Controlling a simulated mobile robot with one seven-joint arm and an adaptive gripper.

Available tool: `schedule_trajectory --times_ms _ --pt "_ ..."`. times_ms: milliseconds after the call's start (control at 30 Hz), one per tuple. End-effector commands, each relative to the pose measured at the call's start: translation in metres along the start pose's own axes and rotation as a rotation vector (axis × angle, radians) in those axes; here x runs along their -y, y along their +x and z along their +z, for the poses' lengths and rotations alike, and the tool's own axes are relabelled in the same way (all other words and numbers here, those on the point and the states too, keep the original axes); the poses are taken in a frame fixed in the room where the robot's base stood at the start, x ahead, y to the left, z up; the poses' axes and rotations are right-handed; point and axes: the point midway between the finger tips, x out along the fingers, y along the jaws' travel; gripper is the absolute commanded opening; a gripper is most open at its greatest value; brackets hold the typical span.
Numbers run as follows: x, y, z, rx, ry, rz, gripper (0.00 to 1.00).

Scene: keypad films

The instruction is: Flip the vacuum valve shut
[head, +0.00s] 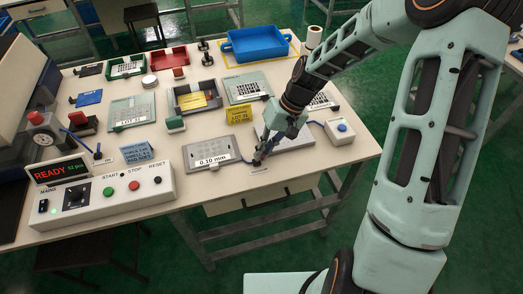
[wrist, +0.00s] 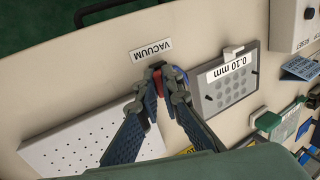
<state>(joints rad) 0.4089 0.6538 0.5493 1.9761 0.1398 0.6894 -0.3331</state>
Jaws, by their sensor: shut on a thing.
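The vacuum valve (wrist: 157,82) shows as a small red part between my fingertips, beside the VACUUM label (wrist: 151,49) on the table. My gripper (wrist: 158,76) is shut on this red part, and its fingers hide most of the valve. A bit of blue shows just right of the fingertips in the wrist view. In the head view my gripper (head: 258,160) reaches down to the table near its front edge, and the valve is mostly hidden there. I cannot tell the lever's exact angle.
A white perforated plate (wrist: 72,147) lies close to the gripper on one side, and a grey plate marked 0.10 mm (head: 208,150) on the other. A control box (head: 104,197) stands at the front left. Trays and cards crowd the table behind.

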Motion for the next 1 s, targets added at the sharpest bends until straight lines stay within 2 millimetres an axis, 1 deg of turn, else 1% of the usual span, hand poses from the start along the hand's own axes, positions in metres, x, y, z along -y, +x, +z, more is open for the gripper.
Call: schedule_trajectory --times_ms 100,233,567,600,733,1000 --pt "-0.0041 -0.0001 0.0003 0.000 0.006 -0.066 0.00" --pt "-0.0053 -0.0001 -0.0001 -0.001 0.002 -0.108 0.00" --pt "-0.0054 -0.0004 -0.0003 -0.002 0.000 -0.116 0.00" --pt "-0.0054 -0.0004 -0.0003 -0.002 0.000 -0.116 0.09" --pt "-0.0054 -0.0003 -0.0003 -0.002 0.000 -0.116 0.24" --pt "-0.0053 -0.0005 -0.0002 -0.002 0.000 -0.115 0.25"
